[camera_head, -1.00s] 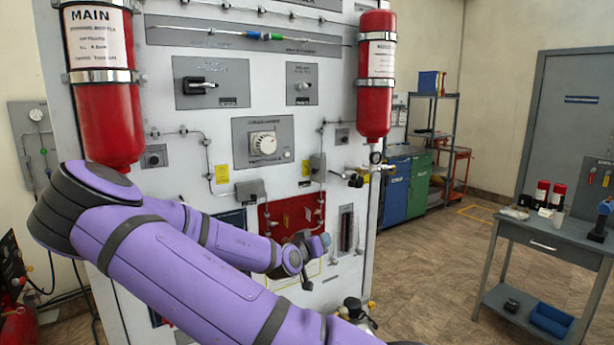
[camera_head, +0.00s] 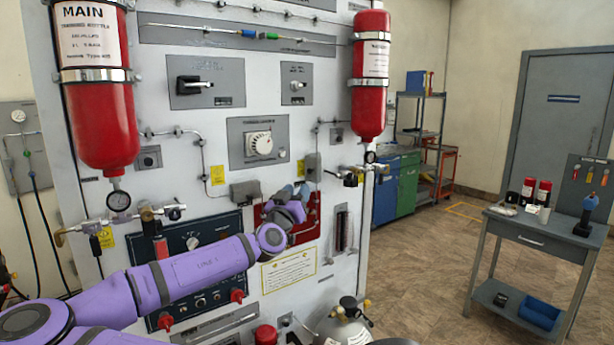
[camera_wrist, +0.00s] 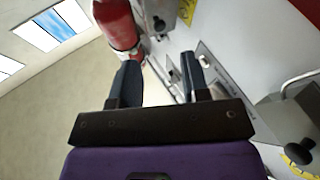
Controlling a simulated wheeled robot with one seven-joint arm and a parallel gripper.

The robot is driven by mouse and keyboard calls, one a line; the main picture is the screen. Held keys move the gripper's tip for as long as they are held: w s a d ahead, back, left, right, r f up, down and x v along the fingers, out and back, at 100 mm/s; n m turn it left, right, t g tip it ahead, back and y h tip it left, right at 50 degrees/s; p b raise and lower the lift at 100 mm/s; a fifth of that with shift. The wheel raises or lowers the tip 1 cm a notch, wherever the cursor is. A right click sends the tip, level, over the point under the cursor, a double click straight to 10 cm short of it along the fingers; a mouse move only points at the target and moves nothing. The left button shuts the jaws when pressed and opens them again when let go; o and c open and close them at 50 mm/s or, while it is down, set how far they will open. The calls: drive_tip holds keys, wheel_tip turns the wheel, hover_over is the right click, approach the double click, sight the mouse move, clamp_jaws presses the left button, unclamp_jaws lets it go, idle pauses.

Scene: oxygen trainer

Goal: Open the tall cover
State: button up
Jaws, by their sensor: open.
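A tall narrow grey plate with a dark upright window (camera_head: 342,230) is on the white panel, right of the red plate (camera_head: 310,225). It looks like the tall cover, though I cannot be sure, and I cannot tell whether it is shut. My gripper (camera_head: 291,190) is in front of the red plate, left of the tall plate and apart from it. My gripper also shows in the wrist view (camera_wrist: 160,66), with its two dark fingers apart and nothing held between them. My arm hides part of the red plate.
Red bottles (camera_head: 371,80) hang at the panel's upper right and left. Thin pipes and a brass valve (camera_head: 352,177) stick out near the gripper. A grey cylinder (camera_head: 347,325) stands below. A side table (camera_head: 540,235) is at right, with open floor between.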

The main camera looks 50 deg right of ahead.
sight(309, 172)
drive_tip(key=x, duration=0.8)
drive_tip(key=shift+d, duration=0.1)
drive_tip(key=c, duration=0.7)
